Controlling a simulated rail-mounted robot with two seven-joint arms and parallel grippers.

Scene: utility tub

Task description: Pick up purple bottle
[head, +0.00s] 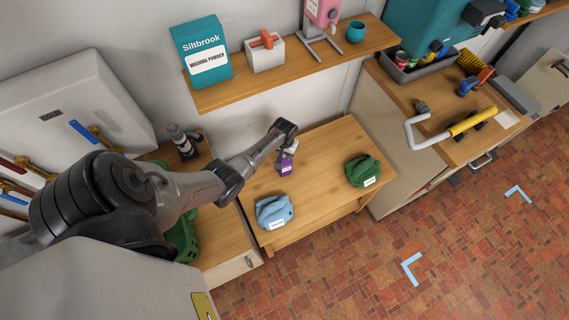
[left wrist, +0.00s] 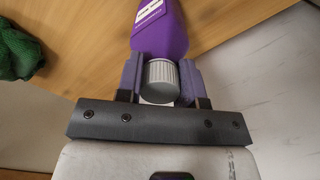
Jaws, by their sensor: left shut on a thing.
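The purple bottle (head: 286,166) stands near the back of the wooden table, with a white label on its front. In the left wrist view the bottle (left wrist: 162,32) shows its purple body, white label and ribbed grey cap (left wrist: 161,78). My left gripper (head: 289,147) reaches it from above. In the left wrist view its two fingers are closed on either side of the cap (left wrist: 161,85). I cannot tell whether the bottle is touching the table or slightly lifted. My right gripper is in neither view.
On the wooden table (head: 318,200) lie a blue cloth bundle (head: 274,212) at the front left and a green one (head: 363,171) at the right. A wall shelf (head: 290,68) above carries a washing powder box (head: 202,55) and a white caddy (head: 265,52). Bare tabletop lies between the bundles.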

